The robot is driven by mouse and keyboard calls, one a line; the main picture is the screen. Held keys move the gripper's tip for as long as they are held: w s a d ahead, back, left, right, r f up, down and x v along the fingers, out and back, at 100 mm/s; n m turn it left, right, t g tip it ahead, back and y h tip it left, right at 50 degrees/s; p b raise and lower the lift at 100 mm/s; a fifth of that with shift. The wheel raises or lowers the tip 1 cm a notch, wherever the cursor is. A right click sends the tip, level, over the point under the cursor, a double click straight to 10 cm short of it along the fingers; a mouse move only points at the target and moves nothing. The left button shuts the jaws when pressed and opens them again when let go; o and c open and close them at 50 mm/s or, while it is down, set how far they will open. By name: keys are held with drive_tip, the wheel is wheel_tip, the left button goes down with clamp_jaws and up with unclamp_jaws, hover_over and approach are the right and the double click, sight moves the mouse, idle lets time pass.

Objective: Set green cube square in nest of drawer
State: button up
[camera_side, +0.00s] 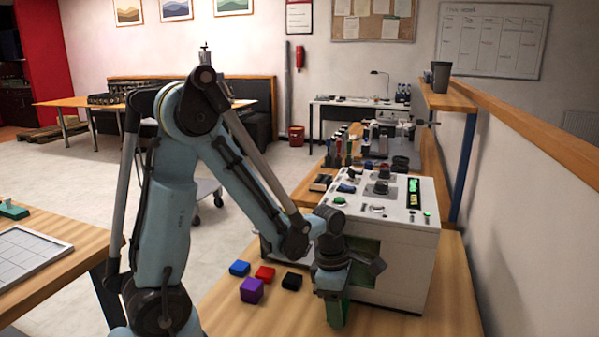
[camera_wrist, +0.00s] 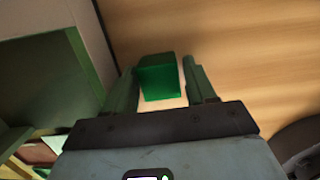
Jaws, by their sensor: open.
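The green cube (camera_wrist: 159,80) lies on the wooden table between the fingers of my gripper (camera_wrist: 162,66) in the wrist view. The fingers are open, with a gap at the right of the cube; at the left I cannot tell whether finger and cube touch. The drawer's nest is not clearly visible.
Blue (camera_side: 239,268), red (camera_side: 264,273), black (camera_side: 291,281) and purple (camera_side: 251,290) blocks lie left of my gripper. The machine's top carries buttons and knobs. Bare table lies beyond the cube in the wrist view.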

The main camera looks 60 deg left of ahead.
drive_tip(key=shift+f, duration=0.15)
drive_tip(key=c, duration=0.9)
drive_tip(key=shift+c, duration=0.2)
